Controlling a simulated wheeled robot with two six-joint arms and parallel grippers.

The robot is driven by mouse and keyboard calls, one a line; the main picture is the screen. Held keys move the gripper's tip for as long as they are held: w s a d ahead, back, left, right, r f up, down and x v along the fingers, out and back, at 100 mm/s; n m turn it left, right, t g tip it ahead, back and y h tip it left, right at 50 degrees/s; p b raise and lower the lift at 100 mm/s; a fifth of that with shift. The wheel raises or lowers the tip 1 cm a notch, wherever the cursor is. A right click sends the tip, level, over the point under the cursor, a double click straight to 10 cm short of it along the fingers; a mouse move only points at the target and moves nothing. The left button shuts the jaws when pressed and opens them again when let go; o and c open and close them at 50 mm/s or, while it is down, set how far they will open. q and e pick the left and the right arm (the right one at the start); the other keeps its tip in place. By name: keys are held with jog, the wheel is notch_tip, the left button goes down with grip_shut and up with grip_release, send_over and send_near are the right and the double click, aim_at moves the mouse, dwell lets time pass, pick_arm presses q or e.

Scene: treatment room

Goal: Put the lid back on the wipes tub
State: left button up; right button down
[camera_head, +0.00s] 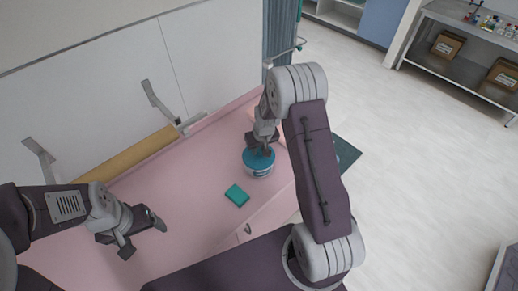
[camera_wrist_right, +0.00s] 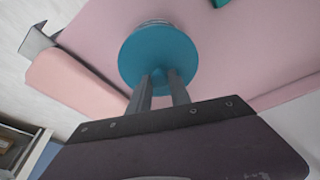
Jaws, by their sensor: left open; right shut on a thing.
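The wipes tub (camera_head: 259,173) stands on the pink surface, a pale round tub with the teal lid (camera_head: 252,160) at its top. My right gripper (camera_head: 262,150) comes down from above and is shut on the lid. In the right wrist view, its two fingers (camera_wrist_right: 160,80) grip the knob at the middle of the round teal lid (camera_wrist_right: 155,48). A sliver of the pale tub (camera_wrist_right: 155,22) shows past the lid's edge; the rest is hidden. I cannot tell whether the lid touches the rim. My left gripper (camera_head: 142,235) is open and empty over the surface at the left.
A small teal box (camera_head: 237,195) lies in front of the tub, to its left. A pink cushion (camera_wrist_right: 75,80) lies beside the tub. A tan roll (camera_head: 125,160) lies along the back edge.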

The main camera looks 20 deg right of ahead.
jog(key=c, duration=1.1)
grip_release()
jog(key=o, duration=0.5)
jog(key=shift+c, duration=0.2)
jog(key=shift+r+p, duration=2.65)
jog(key=shift+r, duration=0.9)
grip_shut()
